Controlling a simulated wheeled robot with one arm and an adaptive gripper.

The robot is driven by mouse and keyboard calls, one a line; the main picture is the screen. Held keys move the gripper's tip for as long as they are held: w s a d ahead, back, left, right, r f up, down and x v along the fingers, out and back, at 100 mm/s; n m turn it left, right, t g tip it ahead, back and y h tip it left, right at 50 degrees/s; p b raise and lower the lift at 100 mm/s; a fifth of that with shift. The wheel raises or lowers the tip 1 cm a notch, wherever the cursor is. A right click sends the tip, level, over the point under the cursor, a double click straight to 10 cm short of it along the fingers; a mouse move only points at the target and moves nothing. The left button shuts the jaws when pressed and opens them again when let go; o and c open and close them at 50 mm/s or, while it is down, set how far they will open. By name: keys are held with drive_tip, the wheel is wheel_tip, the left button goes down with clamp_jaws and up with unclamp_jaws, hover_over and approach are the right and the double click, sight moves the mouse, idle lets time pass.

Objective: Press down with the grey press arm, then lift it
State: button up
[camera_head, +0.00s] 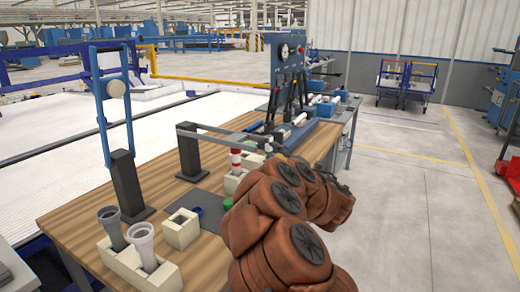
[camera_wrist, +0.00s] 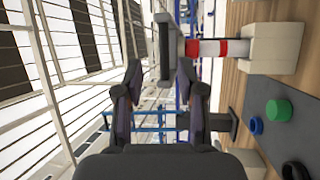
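The grey press arm (camera_head: 210,137) reaches right from a dark post (camera_head: 189,156) on the wooden table. It is raised, about level, above a red and white pipe (camera_head: 236,160). In the wrist view its grey end (camera_wrist: 164,46) lies ahead of my fingers, close to the top of the red and white pipe (camera_wrist: 208,47); I cannot tell whether they touch. The pipe stands in a beige block (camera_wrist: 272,48). My gripper (camera_wrist: 160,75) is open, with the press arm's end near the gap between its fingertips. In the head view my arm partly hides the gripper.
A green disc (camera_wrist: 279,110) and a blue ring (camera_wrist: 256,126) lie on a dark mat. A blue frame (camera_head: 103,125) rises at left. A gauge panel (camera_head: 287,65) stands behind.

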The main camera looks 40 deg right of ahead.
sight(260, 145)
drive_tip(key=shift+n+y, duration=0.3)
drive_tip(key=shift+y, duration=0.1)
drive_tip(key=shift+w+d+r+p, duration=0.1)
drive_tip(key=shift+w+r+p, duration=0.1)
drive_tip(key=shift+w, duration=1.65)
drive_tip(key=shift+w+d+r+p, duration=0.1)
drive_tip(key=shift+w+r+p, duration=0.1)
drive_tip(key=shift+w, duration=1.65)
drive_tip(key=shift+c, duration=0.3)
clamp_jaws()
